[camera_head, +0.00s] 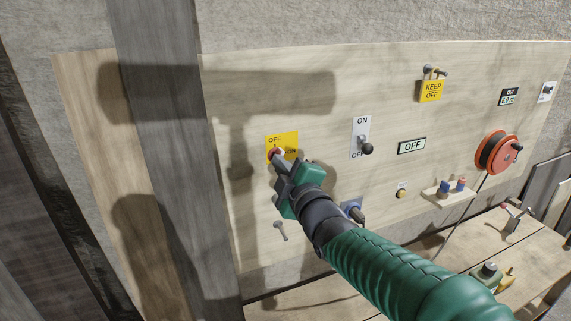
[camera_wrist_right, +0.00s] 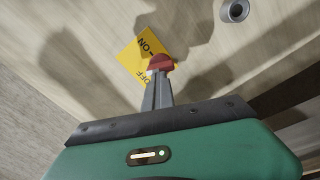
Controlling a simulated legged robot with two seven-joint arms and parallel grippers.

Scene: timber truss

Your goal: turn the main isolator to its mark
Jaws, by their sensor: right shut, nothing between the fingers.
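The main isolator is a red knob on a yellow plate (camera_head: 285,139) marked OFF and ON, on the wooden panel. My right gripper (camera_head: 276,158) is at the plate, its fingers closed together with nothing between them. It hides part of the knob and plate in the head view. In the right wrist view the red knob (camera_wrist_right: 161,62) shows just beyond the fingertips of my right gripper (camera_wrist_right: 158,78), in front of the yellow plate (camera_wrist_right: 138,58). I cannot tell whether the fingertips touch the knob. My left gripper is not in view.
A dark timber post (camera_head: 165,160) stands left. A workbench (camera_head: 480,240) lies below right.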

